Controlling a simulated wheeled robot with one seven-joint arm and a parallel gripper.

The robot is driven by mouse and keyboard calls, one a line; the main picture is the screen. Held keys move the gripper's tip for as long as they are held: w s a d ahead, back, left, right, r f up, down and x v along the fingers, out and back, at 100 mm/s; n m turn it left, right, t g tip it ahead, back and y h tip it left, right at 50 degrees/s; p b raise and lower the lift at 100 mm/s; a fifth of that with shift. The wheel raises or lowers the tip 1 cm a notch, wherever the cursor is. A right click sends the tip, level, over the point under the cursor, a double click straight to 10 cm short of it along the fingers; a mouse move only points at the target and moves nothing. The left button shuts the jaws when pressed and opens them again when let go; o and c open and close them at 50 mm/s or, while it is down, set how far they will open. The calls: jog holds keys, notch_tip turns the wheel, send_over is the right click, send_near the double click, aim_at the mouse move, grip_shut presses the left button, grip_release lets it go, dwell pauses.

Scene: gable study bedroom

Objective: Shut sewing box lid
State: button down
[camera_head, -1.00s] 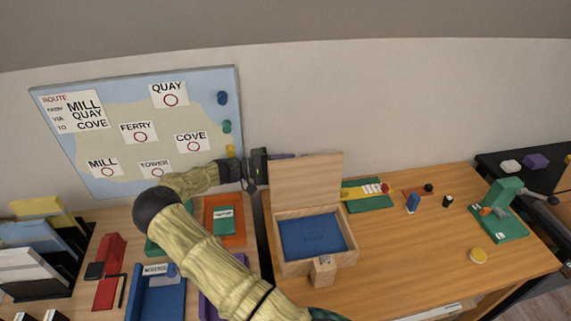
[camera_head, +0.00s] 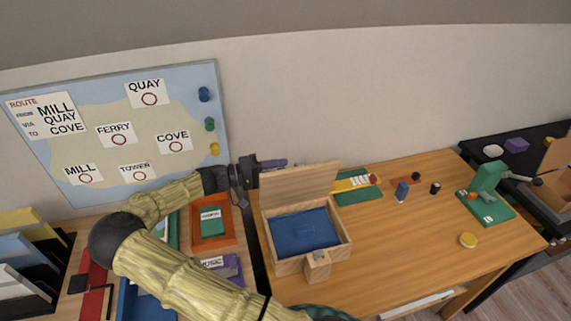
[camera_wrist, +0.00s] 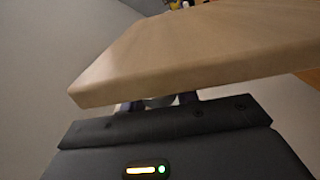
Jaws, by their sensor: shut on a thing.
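The sewing box (camera_head: 289,266) is a light wooden box with a blue interior, standing at the left end of the wooden desk. Its wooden lid (camera_head: 300,187) is raised along the back side, tilted partly forward over the box. My gripper (camera_head: 273,164) is at the lid's upper left edge, shut on the lid. In the wrist view the lid (camera_wrist: 190,55) spreads as a large wooden panel in front of my gripper (camera_wrist: 160,103), hiding most of the fingers. A small wooden block with a dark detail (camera_head: 317,266) is at the box's front.
An orange tray (camera_head: 213,240) is to the left. The map board (camera_head: 115,130) stands behind.

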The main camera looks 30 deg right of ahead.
jog(key=s+a+f+m+b, duration=0.2)
jog(key=s+f+m+b, duration=0.1)
jog(key=s+m+b, duration=0.2)
jog(key=s+a+f+m+b, duration=0.2)
jog(key=s+f+m+b, duration=0.2)
jog(key=s+m, duration=0.3)
jog(key=shift+s+a+f+b, duration=0.2)
jog(key=shift+s+b, duration=0.2)
jog(key=shift+s, duration=0.55)
jog(key=c, duration=1.1)
grip_release()
jog(key=shift+o, duration=0.2)
jog(key=shift+r, duration=0.1)
notch_tip(320, 180, up, 10)
jog(key=shift+p, duration=0.45)
